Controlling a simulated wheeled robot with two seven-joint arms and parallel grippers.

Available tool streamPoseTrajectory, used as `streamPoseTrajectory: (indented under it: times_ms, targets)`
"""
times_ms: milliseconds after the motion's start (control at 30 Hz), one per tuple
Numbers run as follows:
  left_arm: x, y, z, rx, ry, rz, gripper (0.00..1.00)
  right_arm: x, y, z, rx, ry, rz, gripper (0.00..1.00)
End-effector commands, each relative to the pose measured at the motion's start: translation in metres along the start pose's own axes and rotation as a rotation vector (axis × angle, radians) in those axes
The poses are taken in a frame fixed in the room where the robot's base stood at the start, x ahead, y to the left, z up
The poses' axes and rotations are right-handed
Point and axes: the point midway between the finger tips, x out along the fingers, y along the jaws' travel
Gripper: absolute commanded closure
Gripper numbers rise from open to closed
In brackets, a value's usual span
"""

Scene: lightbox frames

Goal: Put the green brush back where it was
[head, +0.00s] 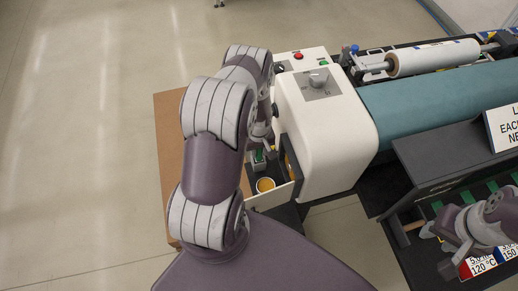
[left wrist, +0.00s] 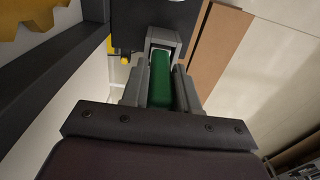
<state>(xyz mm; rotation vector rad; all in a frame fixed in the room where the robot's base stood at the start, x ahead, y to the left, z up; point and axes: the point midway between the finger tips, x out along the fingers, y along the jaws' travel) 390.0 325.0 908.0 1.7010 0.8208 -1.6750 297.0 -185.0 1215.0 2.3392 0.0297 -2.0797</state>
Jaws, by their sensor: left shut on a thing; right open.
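The green brush (left wrist: 161,80) is between the two fingers of my left gripper (left wrist: 160,88), which is shut on it. Its far end is close to a grey, bracket-like part (left wrist: 165,38); I cannot tell whether they touch. In the head view my left gripper (head: 262,142) is beside the white machine housing, partly hidden by my arm, with a bit of green (head: 258,157) below it. My right gripper (head: 443,241) is at the lower right, open, near the dark rack with coloured labels.
A teal roller (head: 440,97) and white film roll (head: 435,58) extend right. The floor at left is clear.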

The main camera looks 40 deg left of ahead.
Motion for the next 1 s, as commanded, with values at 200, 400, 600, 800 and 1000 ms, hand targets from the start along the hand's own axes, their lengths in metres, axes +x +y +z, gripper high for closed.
streamPoseTrajectory:
  times_ms: [200,400,600,800,1000]
  targets:
    - [0.002,0.000,0.000,0.001,0.000,0.000,0.58,0.003,0.000,0.000,0.000,0.000,0.000,0.57]
    - [0.002,0.000,0.000,0.001,0.000,0.000,0.45,0.002,0.000,0.000,0.000,0.000,0.000,0.57]
    - [-0.003,0.000,-0.001,0.001,0.002,0.001,0.45,0.001,0.000,0.000,0.000,0.000,0.000,0.57]
    - [-0.038,0.001,-0.002,0.002,0.005,0.003,0.45,0.015,0.000,0.002,0.000,0.000,0.000,0.57]
    - [-0.086,0.001,-0.001,0.002,0.005,0.002,0.45,0.028,0.000,0.003,0.000,0.000,0.000,0.57]
